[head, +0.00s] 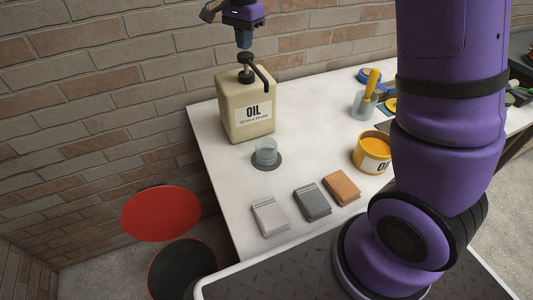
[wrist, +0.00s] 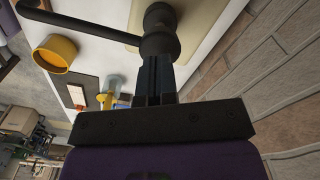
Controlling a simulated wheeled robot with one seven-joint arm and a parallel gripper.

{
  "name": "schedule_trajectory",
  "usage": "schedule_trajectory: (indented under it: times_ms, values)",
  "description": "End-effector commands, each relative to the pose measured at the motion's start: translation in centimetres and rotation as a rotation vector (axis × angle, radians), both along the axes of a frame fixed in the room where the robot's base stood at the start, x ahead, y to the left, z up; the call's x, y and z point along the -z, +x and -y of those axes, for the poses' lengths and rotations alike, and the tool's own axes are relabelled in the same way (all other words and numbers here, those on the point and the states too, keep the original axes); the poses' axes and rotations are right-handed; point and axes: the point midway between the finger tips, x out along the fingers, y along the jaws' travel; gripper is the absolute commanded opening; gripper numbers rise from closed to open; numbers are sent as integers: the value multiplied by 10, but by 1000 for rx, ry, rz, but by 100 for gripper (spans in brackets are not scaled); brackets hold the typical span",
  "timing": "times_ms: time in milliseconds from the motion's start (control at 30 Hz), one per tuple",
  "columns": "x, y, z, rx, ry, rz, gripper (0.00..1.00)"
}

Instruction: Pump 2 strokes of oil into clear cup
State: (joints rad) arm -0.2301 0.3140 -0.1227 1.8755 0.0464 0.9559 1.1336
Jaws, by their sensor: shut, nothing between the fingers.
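A beige oil jug (head: 247,110) labelled OIL stands upright on the white table by the brick wall. Its black pump head (head: 246,60) has a long spout angled toward the front right; the pump also shows in the wrist view (wrist: 160,30). The clear cup (head: 265,151) stands on a dark round disc (head: 270,165) in front of the jug. Its contents cannot be made out. My gripper (head: 244,45) is shut and empty, pointing down just above the pump head. In the wrist view its fingers (wrist: 153,75) reach to the pump; whether they touch it is unclear.
Three folded cloths, white (head: 270,216), grey (head: 312,203) and orange (head: 342,187), lie at the table's front. A yellow tub (head: 373,152) and a cup with a yellow-handled tool (head: 365,100) stand right. A red stool (head: 160,213) is beside the table (head: 215,150).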

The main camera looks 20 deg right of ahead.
Motion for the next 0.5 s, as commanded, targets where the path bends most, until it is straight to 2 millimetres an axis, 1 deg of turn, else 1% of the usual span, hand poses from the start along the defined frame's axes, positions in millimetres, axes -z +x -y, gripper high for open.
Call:
schedule_trajectory:
  times_ms: [500]
  values:
    - [15, 0, 0, 0, 0, 0, 0]
